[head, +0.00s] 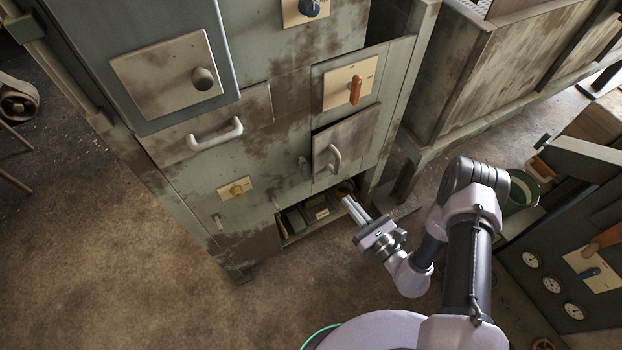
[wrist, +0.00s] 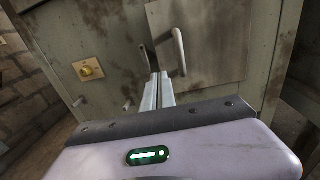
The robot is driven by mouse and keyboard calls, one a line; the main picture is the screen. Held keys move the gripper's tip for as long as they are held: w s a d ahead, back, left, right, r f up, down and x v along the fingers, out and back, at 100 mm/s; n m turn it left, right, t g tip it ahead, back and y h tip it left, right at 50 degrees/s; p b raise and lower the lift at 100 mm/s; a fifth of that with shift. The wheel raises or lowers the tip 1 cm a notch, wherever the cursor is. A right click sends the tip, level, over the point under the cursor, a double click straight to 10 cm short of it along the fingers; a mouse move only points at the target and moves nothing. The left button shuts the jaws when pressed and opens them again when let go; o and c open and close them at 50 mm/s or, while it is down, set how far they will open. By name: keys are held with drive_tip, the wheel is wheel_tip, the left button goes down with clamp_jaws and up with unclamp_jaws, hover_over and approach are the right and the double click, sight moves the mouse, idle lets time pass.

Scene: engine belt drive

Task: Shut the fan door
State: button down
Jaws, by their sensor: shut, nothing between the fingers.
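No label marks a fan door. A small worn grey door (head: 355,134) with a pale curved handle (head: 335,158) is on the lower right of the cabinet front. It seems to stand slightly proud of the frame, though how far is hard to tell. In the wrist view a grey door panel (wrist: 222,42) with a similar pale handle (wrist: 180,52) rises beyond my fingers. My gripper (head: 349,203) is shut and empty, below that door in the head view and by the open lower compartment. The fingers (wrist: 158,76) are together in the wrist view, apparently apart from the handle.
The open lower compartment (head: 283,229) holds dark items. Above are a drawer with a white handle (head: 216,135), an orange switch (head: 355,90) and a large door with a round knob (head: 203,79). A green bucket (head: 522,194) stands right of my arm.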

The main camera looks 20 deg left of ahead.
sight(316, 163)
drive_tip(key=b+x, duration=0.3)
drive_tip(key=x, duration=1)
drive_tip(key=shift+w+a, duration=0.25)
drive_tip(key=shift+a, duration=0.1)
drive_tip(key=b+x, duration=0.1)
drive_tip(key=x, duration=0.1)
drive_tip(key=shift+w+a+f+b, duration=0.1)
drive_tip(key=shift+a+b, duration=0.3)
drive_tip(key=shift+r, duration=0.25)
drive_tip(key=shift+w, duration=0.1)
